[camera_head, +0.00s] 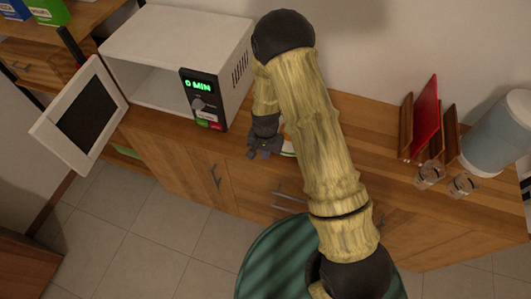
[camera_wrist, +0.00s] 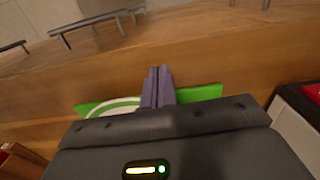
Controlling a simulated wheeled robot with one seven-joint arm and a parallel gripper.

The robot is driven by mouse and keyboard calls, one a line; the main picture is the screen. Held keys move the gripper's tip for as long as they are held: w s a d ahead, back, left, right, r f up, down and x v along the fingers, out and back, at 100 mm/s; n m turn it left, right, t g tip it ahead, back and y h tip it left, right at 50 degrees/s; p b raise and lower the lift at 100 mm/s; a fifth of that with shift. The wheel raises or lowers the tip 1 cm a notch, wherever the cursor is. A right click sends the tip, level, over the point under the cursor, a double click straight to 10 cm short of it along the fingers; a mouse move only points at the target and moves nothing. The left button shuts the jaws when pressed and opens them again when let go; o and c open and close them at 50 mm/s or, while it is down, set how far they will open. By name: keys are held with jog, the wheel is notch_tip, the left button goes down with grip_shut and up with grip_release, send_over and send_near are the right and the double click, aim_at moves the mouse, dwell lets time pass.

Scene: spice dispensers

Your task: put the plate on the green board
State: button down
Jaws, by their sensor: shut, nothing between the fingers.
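A white plate with a green ring (camera_wrist: 112,109) shows in the wrist view, just left of the fingers, over the left part of a flat green board (camera_wrist: 208,93). It looks to rest on the board, but my gripper body hides much of both. My gripper (camera_wrist: 158,70) is shut and empty, its fingers in front of the board and plate. In the head view my gripper (camera_head: 264,153) is low over the wooden counter, right of the microwave. A small edge of the plate (camera_head: 289,152) shows beside it, mostly hidden by my arm.
A white microwave (camera_head: 175,45) stands on the counter (camera_head: 375,125) at left, its door (camera_head: 85,115) swung open. A rack with a red board (camera_head: 426,115), small glass jars (camera_head: 429,175) and a blue-grey container (camera_head: 497,135) are at right. Drawer handles (camera_wrist: 90,22) line the front.

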jog(key=shift+s+a+r, duration=0.1)
jog(key=shift+s+a, duration=0.1)
jog(key=shift+s, duration=0.3)
jog(key=shift+s+a, duration=0.15)
jog(key=shift+s, duration=0.35)
notch_tip(320, 180, up, 10)
jog(key=b, duration=0.1)
jog(key=shift+d+b, duration=0.2)
jog(key=shift+b, duration=0.1)
jog(key=s+d+r+n+t, duration=0.2)
jog(key=s+d+r+n, duration=0.1)
jog(key=s+d+r, duration=0.8)
notch_tip(320, 180, up, 2)
jog(key=d, duration=0.2)
jog(key=shift+s+d+r+n+t, duration=0.15)
jog(key=shift+s+d+n+t, duration=0.15)
jog(key=shift+s+d, duration=0.1)
jog(key=shift+w+a, duration=0.1)
jog(key=shift+w, duration=0.05)
